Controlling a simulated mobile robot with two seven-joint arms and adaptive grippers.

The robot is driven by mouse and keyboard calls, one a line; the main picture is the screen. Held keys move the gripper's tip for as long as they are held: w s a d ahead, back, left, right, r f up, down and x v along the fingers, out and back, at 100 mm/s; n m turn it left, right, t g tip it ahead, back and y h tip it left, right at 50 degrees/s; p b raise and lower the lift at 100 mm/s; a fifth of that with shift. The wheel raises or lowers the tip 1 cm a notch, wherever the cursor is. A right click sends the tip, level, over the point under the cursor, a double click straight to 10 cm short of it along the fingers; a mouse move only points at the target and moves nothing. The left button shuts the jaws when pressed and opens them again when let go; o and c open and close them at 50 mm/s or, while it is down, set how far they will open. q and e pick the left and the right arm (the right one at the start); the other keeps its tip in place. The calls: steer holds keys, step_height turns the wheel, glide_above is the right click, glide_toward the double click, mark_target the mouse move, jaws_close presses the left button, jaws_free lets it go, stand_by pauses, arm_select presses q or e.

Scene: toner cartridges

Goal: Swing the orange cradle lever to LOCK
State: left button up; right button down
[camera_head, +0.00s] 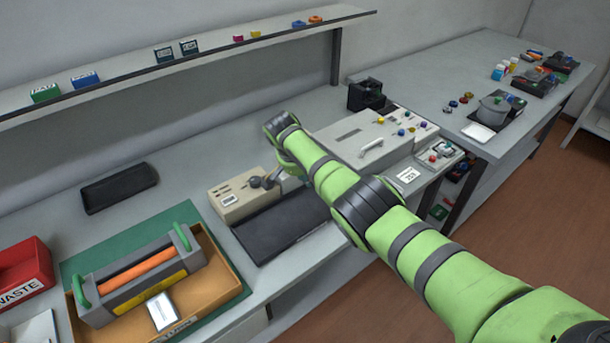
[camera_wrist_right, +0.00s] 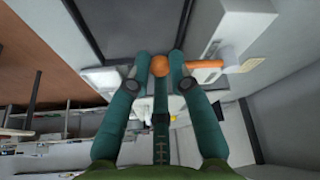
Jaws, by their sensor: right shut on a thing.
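In the right wrist view my right gripper (camera_wrist_right: 160,63) has its two teal fingers closed around a round orange knob (camera_wrist_right: 161,67). An orange bar (camera_wrist_right: 207,64) shows just right of the fingers, beside a pale block. I take the knob to be part of the orange cradle lever, but its link to the bar is hidden by a finger. In the head view my right arm reaches over the beige unit, and the fingertips and lever cannot be made out. No LOCK mark is readable. My left gripper is out of view.
On the bench are a beige unit (camera_head: 230,202), a dark flat plate (camera_head: 285,230) and a long beige machine with a handle (camera_head: 385,140). An orange tray (camera_head: 217,292) holding a cartridge and a red WASTE bin (camera_head: 25,270) stand at left. A shelf (camera_head: 215,55) runs above.

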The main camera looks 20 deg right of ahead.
steer(key=c, duration=1.1)
jaws_free()
steer(key=shift+d+r, duration=0.1)
steer(key=shift+d, duration=0.1)
steer(key=shift+a, duration=0.1)
steer(key=v, duration=1.2)
